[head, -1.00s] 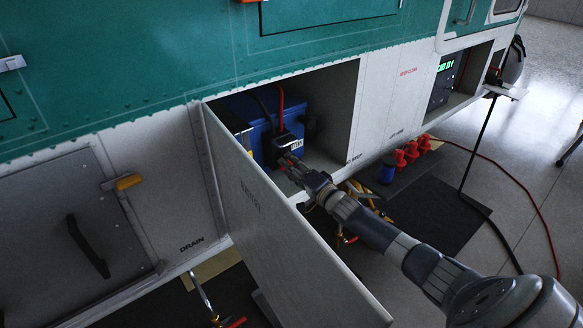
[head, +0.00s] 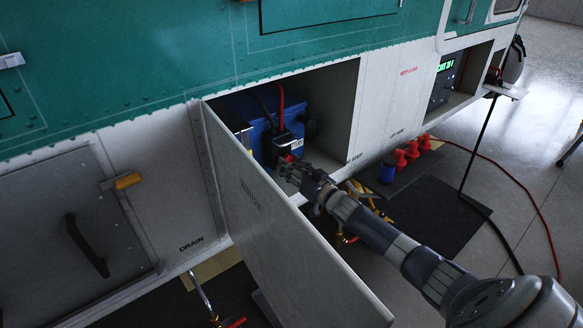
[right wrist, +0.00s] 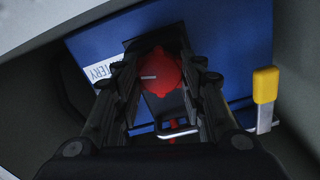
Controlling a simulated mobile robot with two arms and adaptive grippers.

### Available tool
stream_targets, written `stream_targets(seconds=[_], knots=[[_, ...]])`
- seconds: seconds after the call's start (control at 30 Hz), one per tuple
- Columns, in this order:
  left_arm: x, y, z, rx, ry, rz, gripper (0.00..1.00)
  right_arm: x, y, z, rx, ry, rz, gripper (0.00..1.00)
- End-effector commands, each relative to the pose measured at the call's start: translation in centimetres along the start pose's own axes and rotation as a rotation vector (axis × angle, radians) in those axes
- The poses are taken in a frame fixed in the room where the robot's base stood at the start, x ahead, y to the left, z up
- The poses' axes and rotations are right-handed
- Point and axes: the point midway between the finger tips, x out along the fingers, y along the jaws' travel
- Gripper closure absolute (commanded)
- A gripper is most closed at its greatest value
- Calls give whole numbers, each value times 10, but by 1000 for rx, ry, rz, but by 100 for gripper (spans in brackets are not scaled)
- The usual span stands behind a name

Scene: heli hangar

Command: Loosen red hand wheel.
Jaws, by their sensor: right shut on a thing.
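The red hand wheel (right wrist: 160,72) is on a black block on the front of the blue battery (right wrist: 235,45). In the right wrist view it sits between the two fingers of my right gripper (right wrist: 162,64), which is shut on its sides. In the head view the battery (head: 243,106) stands inside the open bay, and my right gripper (head: 286,166) reaches in to its front. A small bit of the red wheel (head: 290,157) shows at the fingertips there. The fingers hide part of the wheel's rim. My left gripper is not in view.
The open bay door (head: 270,220) stands close to the left of my right arm. A yellow-handled part (right wrist: 265,85) is right of the battery in the wrist view. Red and black cables run above the battery. Red items (head: 412,150) lie on the floor mat.

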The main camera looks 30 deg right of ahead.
Motion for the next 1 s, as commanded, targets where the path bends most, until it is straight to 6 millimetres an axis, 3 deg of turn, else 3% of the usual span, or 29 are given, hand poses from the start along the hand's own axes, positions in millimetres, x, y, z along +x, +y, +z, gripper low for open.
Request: stream_targets(seconds=[1.0], knots=[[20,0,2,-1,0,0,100,0,0,1,-965,1,0,86]])
